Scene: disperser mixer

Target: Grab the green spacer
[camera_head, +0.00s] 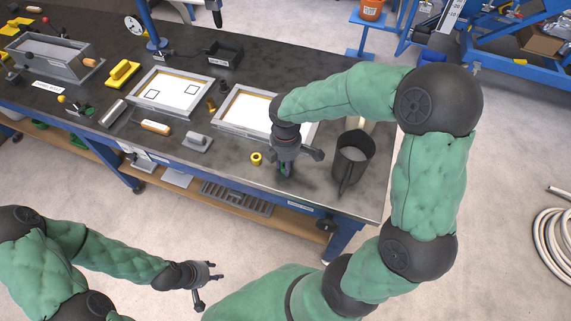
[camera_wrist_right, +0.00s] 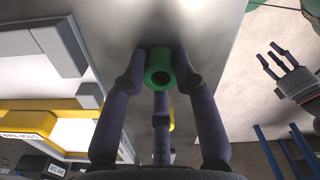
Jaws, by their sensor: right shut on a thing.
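The green spacer (camera_wrist_right: 159,67) is a short ring with a dark hole. In the right wrist view it sits between the fingertips of my right gripper (camera_wrist_right: 160,75), which is shut on it. In the head view my right gripper (camera_head: 285,165) points down at the bench top, and a small bit of green (camera_head: 285,168) shows between its fingers. I cannot tell whether the spacer touches the bench. My left gripper (camera_head: 206,285) is open and empty, low in front of the bench; it also shows in the right wrist view (camera_wrist_right: 284,65).
A yellow ring (camera_head: 256,158) lies just left of my right gripper. A dark jug (camera_head: 352,163) stands close on its right. Behind are two framed trays, one white tray (camera_head: 172,93) with marked squares. A grey block (camera_head: 197,142) and a wooden-handled tool (camera_head: 156,127) lie further left.

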